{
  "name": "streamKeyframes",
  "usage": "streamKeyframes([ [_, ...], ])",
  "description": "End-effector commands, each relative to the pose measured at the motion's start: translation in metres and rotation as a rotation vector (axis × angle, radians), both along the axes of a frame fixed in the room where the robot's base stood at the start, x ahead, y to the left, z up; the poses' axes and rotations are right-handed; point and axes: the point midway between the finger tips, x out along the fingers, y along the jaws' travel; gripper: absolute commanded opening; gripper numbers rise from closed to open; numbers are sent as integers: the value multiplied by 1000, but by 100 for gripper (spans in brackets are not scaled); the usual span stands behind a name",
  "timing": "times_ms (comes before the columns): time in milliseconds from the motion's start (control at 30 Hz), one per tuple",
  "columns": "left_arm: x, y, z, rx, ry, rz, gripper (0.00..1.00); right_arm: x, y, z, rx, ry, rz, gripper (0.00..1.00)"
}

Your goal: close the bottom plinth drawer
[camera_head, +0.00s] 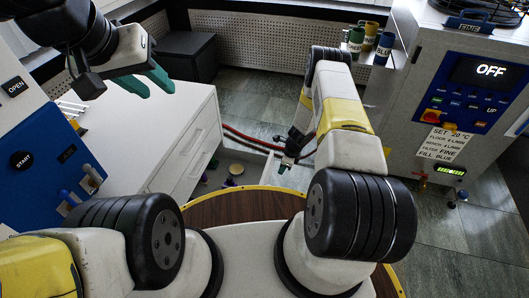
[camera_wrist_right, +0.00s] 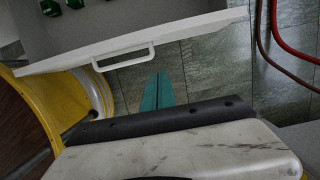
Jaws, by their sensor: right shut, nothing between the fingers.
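The bottom plinth drawer stands pulled out from the white cabinet. Its white front panel (camera_wrist_right: 200,31) and bar handle (camera_wrist_right: 125,58) show in the right wrist view. In the head view the drawer's inside (camera_head: 222,168) shows small items, and the drawer is partly hidden by my right arm. My right gripper (camera_head: 284,165) is low, just outside the drawer front. Its green fingers (camera_wrist_right: 158,80) are shut and empty, with the tips near the handle; I cannot tell whether they touch. My left gripper (camera_head: 162,86) is open and empty above the white counter.
The white cabinet (camera_head: 180,130) stands left, with a blue panel (camera_head: 45,165) at the far left. A machine with an OFF display (camera_head: 490,70) stands right. Red hoses (camera_head: 250,138) run over the floor beyond the drawer. My round base is close to the drawer.

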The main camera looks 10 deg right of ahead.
Motion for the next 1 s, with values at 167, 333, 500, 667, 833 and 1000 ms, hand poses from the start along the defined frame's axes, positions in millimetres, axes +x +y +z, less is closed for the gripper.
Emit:
streamKeyframes([
  [167,0,0,0,0,0,0,36,2,10,-39,0,2,5,0],
  [333,0,0,0,0,0,0,36,6,18,-74,0,1,4,0],
  [500,0,0,0,0,0,0,36,17,40,-76,-1,-3,8,0],
  [667,0,0,0,0,0,0,36,21,52,-76,0,1,5,0],
  [833,0,0,0,0,0,0,36,22,55,-76,1,0,3,0],
  [1000,0,0,0,0,0,0,36,22,55,-76,1,0,3,0],
])
